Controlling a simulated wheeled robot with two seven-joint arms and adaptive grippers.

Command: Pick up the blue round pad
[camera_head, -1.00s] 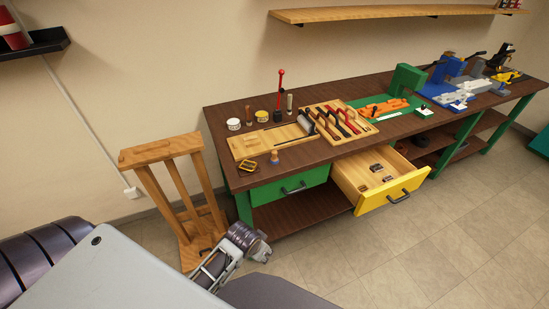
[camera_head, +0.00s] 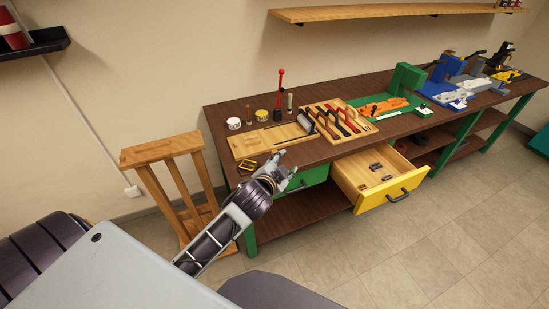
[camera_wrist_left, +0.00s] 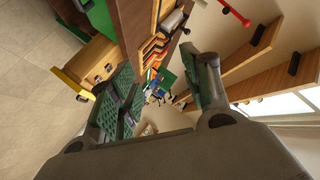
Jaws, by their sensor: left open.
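I cannot make out the blue round pad for sure in the current views. A small knob-like piece with a bluish base, seen earlier near the bench's front edge, is now hidden behind my left gripper. My left gripper (camera_head: 289,169) is open and reaches the front edge of the brown workbench (camera_head: 225,143), just above the green drawer. In the left wrist view its two fingers stand wide apart with nothing between them (camera_wrist_left: 168,68). My right gripper is out of view.
A wooden board (camera_head: 250,146) and a tool rack (camera_head: 338,105) lie on the bench. The open yellow drawer (camera_head: 395,193) juts out to the right. A wooden stand (camera_head: 160,152) is at left.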

